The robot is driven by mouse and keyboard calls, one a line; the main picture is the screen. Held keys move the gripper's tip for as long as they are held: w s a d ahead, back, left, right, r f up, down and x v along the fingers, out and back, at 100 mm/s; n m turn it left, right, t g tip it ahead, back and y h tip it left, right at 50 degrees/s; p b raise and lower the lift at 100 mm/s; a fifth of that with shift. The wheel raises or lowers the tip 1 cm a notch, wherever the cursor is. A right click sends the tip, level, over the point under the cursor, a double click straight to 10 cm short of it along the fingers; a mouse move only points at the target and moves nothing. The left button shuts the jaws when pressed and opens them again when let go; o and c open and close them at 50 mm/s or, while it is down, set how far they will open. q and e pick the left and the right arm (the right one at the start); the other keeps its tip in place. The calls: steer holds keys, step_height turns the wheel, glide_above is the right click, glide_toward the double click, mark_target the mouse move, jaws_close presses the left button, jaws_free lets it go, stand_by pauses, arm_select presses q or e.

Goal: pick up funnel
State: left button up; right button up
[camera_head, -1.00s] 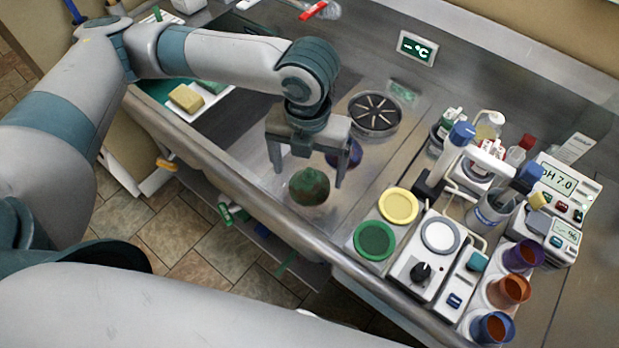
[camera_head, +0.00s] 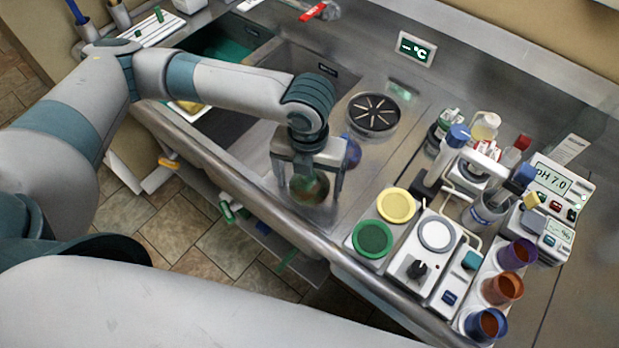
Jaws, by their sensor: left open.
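My left gripper (camera_head: 310,192) points down over the metal counter (camera_head: 345,212), its two fingers spread wide. A round dark green thing with a reddish middle (camera_head: 309,187) sits on the counter between the fingers. It may be the funnel, but its shape is partly hidden by the gripper and I cannot be sure. The fingers stand on either side of it, and I cannot tell whether they touch it. A blue-purple round thing (camera_head: 353,152) shows just behind the right finger, partly covered. My right gripper is out of view.
A round dark drain-like disc (camera_head: 374,113) lies behind the gripper. To the right are a yellow lid (camera_head: 397,205), a green lid (camera_head: 373,239), a white stirrer (camera_head: 436,234), bottles, a pH meter (camera_head: 556,184) and three colored cups. A sink (camera_head: 240,118) lies left, partly under my arm.

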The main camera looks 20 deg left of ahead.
mark_target(312, 178)
arm_select(q)
steer(key=c, duration=1.4)
steer(key=shift+r, duration=0.5)
steer(key=r, duration=0.1)
steer(key=r+b, duration=0.1)
steer(key=r, duration=0.1)
steer(key=shift+w+d+r+b, duration=0.1)
steer(key=shift+w+d+b, duration=0.05)
steer(key=shift+d+b, duration=0.2)
steer(key=w+d+r+b, duration=0.1)
steer(key=d+r, duration=0.1)
steer(key=d, duration=0.1)
steer(key=w+d+r+b, duration=0.1)
steer(key=d+r, duration=0.1)
steer(key=d, duration=0.1)
steer(key=w+d+r+b, duration=0.1)
steer(key=d+r, duration=0.1)
steer(key=d, duration=0.2)
steer(key=shift+w+d+r, duration=0.1)
steer(key=shift+w+r, duration=0.3)
